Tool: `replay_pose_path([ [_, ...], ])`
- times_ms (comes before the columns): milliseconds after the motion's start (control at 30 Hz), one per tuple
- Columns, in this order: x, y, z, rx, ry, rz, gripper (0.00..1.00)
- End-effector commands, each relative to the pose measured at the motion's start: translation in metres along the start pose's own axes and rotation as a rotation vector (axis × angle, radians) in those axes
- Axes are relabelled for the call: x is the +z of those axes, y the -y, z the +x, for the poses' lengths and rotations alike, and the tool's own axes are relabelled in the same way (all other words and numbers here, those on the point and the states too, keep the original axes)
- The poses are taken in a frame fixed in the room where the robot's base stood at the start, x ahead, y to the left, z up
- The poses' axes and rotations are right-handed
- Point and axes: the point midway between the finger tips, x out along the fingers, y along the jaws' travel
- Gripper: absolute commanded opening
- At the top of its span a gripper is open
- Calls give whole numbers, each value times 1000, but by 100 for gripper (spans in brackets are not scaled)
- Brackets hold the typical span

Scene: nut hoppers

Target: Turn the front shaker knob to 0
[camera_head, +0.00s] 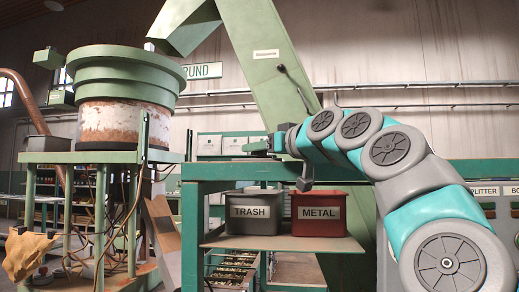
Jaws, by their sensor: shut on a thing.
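My gripper (278,142) is at the far end of my teal and grey arm, above the green frame in the middle of the camera_head view. It points left at a small green box (257,147) on top of the frame and looks shut against it. What it grips, seemingly the front shaker knob, is too small and too covered by the gripper to make out. The knob's pointer and scale cannot be read.
A grey TRASH bin (252,227) and a red METAL bin (319,228) stand on a shelf under the green frame (215,172). A large green hopper (124,75) stands at left on its stand. A sloping green chute (262,70) rises behind my gripper.

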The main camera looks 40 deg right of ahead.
Motion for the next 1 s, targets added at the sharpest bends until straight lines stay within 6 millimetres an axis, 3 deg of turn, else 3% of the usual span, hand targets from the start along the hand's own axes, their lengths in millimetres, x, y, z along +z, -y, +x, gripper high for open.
replay_pose_path([
  [33,-2,0,-1,1,-4,0,0],
  [67,-2,0,-1,1,-4,0,49],
  [300,-1,0,-1,1,-3,0,76],
  [667,-1,0,-4,1,-2,0,78],
  [1000,-1,0,-46,2,-6,-1,78],
])
